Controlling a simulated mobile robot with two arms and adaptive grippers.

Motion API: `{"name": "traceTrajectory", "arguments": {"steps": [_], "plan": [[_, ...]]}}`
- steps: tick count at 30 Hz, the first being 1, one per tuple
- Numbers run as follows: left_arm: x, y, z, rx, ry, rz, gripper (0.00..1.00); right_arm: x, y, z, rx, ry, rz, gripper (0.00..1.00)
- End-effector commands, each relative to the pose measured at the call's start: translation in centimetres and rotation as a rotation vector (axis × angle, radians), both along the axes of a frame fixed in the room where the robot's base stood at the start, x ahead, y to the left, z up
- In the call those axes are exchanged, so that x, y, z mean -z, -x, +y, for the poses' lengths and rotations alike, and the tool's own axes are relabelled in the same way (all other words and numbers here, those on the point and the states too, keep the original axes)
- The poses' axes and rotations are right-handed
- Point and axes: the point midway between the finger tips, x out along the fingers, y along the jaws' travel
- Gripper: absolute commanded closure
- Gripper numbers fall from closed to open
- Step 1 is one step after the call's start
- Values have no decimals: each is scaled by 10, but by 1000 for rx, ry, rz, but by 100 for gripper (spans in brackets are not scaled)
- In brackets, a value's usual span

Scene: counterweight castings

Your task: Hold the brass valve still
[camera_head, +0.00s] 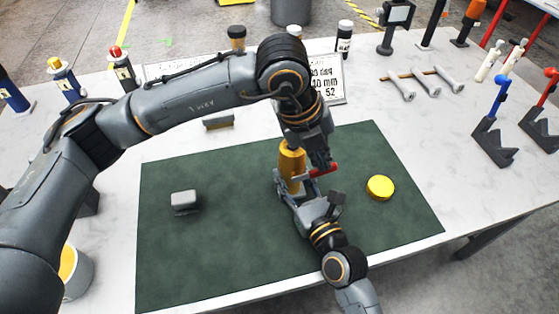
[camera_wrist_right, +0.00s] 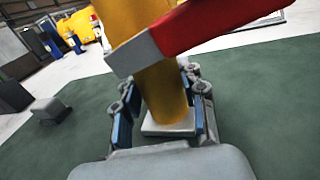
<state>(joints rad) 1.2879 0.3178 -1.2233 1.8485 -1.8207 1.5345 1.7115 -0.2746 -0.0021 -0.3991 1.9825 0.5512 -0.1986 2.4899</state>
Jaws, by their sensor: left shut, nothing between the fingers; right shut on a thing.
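The brass valve (camera_head: 291,157) is a yellow upright cylinder on the dark green mat (camera_head: 240,250). In the right wrist view the valve (camera_wrist_right: 162,95) rises from a pale square base, and a red lever (camera_wrist_right: 225,25) with a grey end crosses its body. My right gripper (camera_head: 291,188) comes from the front and is shut on the lower body of the valve, with blue pads on both sides. My left gripper (camera_head: 320,165) reaches down from above, right beside the valve at the red lever. It is shut and empty, and partly hides the valve's top.
A grey block (camera_head: 185,198) lies on the mat at left, a yellow disc (camera_head: 380,187) at right. A sign (camera_head: 330,88) and several bottles stand behind. Wrenches (camera_head: 424,82) and stands with blue and red tops are at right. The mat's front left is clear.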

Motion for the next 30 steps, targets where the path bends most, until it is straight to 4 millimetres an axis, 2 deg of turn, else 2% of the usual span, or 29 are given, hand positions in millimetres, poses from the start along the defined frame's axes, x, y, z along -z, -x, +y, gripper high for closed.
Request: {"name": "traceTrajectory", "arguments": {"steps": [12, 23, 26, 30], "plan": [[-15, 0, 0, 1, 1, -1, 100, 0, 0, 0, -1, -2, 1, 100], [-17, 0, 0, 1, 2, -1, 100, 0, 0, 0, 0, -2, 1, 100], [-24, 0, 2, 0, 3, -3, 100, 0, 0, 0, 0, -2, 1, 100], [-47, 1, 7, 0, 4, -4, 100, 0, 0, 0, 0, -2, 1, 100]]}}
